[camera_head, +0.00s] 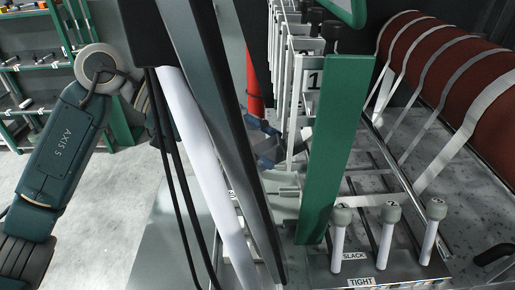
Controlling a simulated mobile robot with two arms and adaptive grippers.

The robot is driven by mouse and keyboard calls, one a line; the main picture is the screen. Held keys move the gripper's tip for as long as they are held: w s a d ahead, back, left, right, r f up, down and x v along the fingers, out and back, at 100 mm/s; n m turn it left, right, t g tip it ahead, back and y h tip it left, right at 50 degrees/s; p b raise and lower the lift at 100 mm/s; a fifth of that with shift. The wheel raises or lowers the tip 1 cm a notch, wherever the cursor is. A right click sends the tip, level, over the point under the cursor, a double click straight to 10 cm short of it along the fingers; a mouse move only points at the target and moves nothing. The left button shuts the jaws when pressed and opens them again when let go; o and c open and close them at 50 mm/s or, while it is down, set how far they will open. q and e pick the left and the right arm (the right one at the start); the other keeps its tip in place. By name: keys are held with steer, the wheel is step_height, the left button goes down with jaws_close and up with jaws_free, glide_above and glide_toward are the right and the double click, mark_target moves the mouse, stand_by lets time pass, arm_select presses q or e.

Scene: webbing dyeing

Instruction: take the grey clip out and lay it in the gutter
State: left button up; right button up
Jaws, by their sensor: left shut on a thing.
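My left gripper (284,150), dark blue and grey, shows small in the middle of the view, behind the dark upright post and beside the white numbered frames. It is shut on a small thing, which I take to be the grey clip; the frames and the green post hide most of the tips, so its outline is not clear. I cannot pick out the gutter for sure; pale grey metal surfaces lie below the gripper. My right gripper is not in view.
A green upright post (334,150) stands close to the gripper's right. Several white levers (387,235) with grey knobs stand in front, near the SLACK and TIGHT labels. A red-brown roller (450,80) with pale webbing bands fills the right. Green shelves (35,65) stand back left, with clear floor below.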

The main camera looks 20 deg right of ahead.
mark_target(272, 138)
arm_select(q)
step_height(272, 138, up, 4)
steer(key=p, duration=0.3)
steer(key=shift+r+p, duration=0.15)
steer(key=shift+p, duration=0.15)
steer(key=shift+w+a+f+b, duration=0.15)
steer(key=shift+a+f+b, duration=0.1)
steer(key=shift+a+b, duration=0.05)
steer(key=shift+w+a+b, duration=0.25)
steer(key=shift+a, duration=0.5)
steer(key=shift+w+a+b, duration=0.2)
steer(key=shift+a+b, duration=0.05)
steer(key=shift+a, duration=0.5)
steer(key=shift+w+a+f, duration=0.1)
steer(key=shift+a, duration=0.2)
steer(key=shift+w+a+f+b, duration=0.25)
steer(key=shift+a+f+b, duration=0.65)
steer(key=shift+f+b, duration=0.3)
steer(key=shift+w+a+f+b, duration=0.2)
steer(key=shift+a+f+b, duration=0.65)
steer(key=shift+f+b, duration=0.35)
steer(key=shift+r, duration=0.1)
steer(key=shift+a, duration=0.1)
